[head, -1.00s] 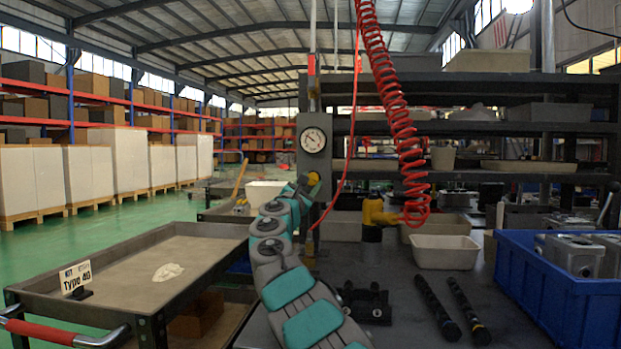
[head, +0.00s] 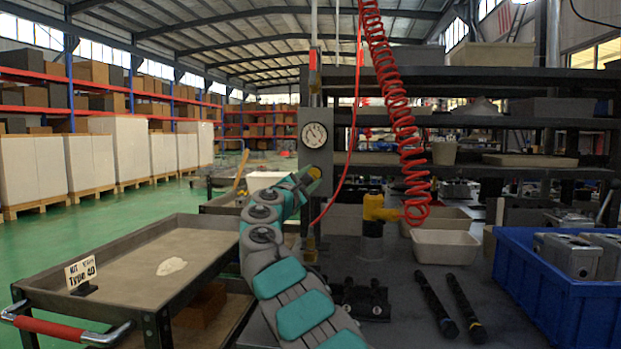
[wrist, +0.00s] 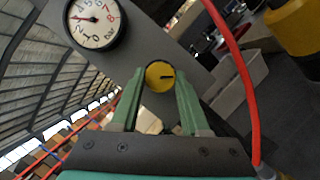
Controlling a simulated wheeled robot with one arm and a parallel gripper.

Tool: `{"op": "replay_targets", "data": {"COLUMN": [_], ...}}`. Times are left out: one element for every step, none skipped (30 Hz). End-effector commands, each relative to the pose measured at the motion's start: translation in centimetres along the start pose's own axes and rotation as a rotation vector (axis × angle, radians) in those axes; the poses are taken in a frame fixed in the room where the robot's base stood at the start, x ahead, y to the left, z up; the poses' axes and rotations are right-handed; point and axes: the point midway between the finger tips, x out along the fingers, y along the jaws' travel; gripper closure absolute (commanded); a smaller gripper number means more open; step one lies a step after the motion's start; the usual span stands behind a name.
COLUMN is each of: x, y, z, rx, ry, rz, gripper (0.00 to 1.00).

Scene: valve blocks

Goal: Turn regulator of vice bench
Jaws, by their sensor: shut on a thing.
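The regulator is a round yellow knob with a dark mark (wrist: 160,76) on a grey panel, below a round white pressure gauge (wrist: 95,22). In the wrist view my gripper (wrist: 158,88) has one green finger on each side of the knob, shut on it. In the head view my gripper (head: 306,180) is at the lower edge of the grey panel, and a bit of the yellow knob (head: 315,173) shows at its tip. The gauge (head: 315,135) is just above. The fingers are too small to make out in the head view.
A red air hose (head: 343,180) hangs close right of my gripper; a coiled red hose (head: 402,120) hangs farther right. A yellow-topped tool (head: 374,215), a white bin (head: 444,247) and a blue crate (head: 560,290) are on the bench. A grey trolley (head: 60,248) stands left.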

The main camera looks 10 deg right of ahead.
Motion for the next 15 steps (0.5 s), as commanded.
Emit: {"op": "replay_targets", "data": {"x": [0.05, 0.05, 0.05, 0.05, 0.05, 0.05, 0.05, 0.05, 0.04, 0.04, 0.03, 0.03, 0.03, 0.03, 0.02], "y": [-0.08, -0.09, -0.10, -0.09, -0.09, -0.09, -0.08, -0.08, -0.07, -0.07, -0.05, -0.05, -0.05, -0.05, -0.04], "z": [0.06, 0.05, 0.06, 0.07, 0.06, 0.06, 0.05, 0.05, 0.04, 0.04, 0.05, 0.04, 0.04, 0.04, 0.04], "rx": [0.000, 0.000, 0.000, 0.000, -0.001, -0.001, -0.001, -0.001, -0.001, -0.001, -0.001, -0.001, -0.001, -0.001, -0.001], "ry": [-0.001, -0.001, -0.001, -0.002, -0.002, -0.001, -0.001, -0.001, -0.001, -0.001, -0.001, -0.001, -0.001, -0.001, -0.001], "rz": [-0.002, -0.002, -0.002, -0.002, -0.002, -0.002, -0.001, -0.001, -0.001, -0.001, -0.001, -0.001, -0.001, -0.001, -0.001], "gripper": [1.00, 1.00, 1.00, 0.52, 0.49, 0.44, 0.41, 0.38, 0.33, 0.30, 0.26, 0.25, 0.25, 0.25, 0.25]}}
